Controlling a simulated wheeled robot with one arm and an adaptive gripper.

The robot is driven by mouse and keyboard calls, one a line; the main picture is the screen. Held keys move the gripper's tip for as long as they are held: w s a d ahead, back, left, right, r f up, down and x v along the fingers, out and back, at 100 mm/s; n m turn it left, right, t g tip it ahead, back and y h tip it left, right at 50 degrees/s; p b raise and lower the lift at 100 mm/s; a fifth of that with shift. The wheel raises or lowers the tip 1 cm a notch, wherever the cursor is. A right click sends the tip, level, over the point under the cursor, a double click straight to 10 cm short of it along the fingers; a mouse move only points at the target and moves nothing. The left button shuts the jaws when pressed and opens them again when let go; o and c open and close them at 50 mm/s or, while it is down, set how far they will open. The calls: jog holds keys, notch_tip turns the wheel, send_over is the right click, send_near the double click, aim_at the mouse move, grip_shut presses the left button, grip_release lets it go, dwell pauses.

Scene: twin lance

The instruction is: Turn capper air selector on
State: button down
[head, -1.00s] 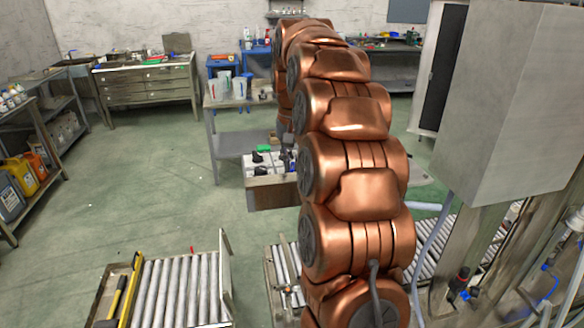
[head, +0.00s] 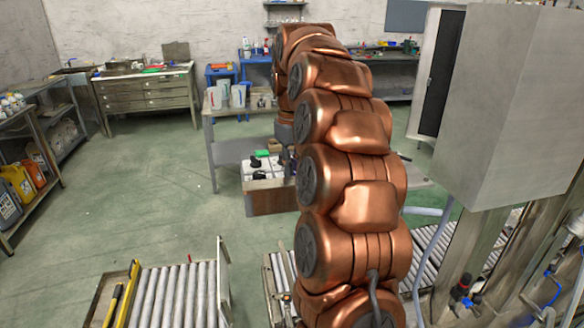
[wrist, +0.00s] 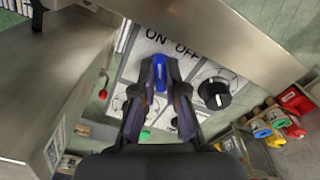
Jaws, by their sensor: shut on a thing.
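In the wrist view a pale panel (wrist: 137,65) carries the printed words ON, at left, and OFF, at right. A blue handle (wrist: 160,74) stands in front of the panel, just below these words. My gripper (wrist: 160,68) is shut on the blue handle, with a dark finger on each side of it. The fingers hide part of the handle and its base, so I cannot tell which word it is set to. A round black knob (wrist: 214,93) sits to the right on the panel, apart from my fingers. In the head view my arm hides the gripper and handle.
Metal surfaces lie close around the gripper in the wrist view, including a broad beam (wrist: 235,32) at upper right. In the head view a grey cabinet (head: 500,100) stands right of my arm, and a roller conveyor (head: 180,292) lies at lower left. Green floor is open at left.

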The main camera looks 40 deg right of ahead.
dwell(0.4)
jog(key=c, duration=1.2)
grip_release()
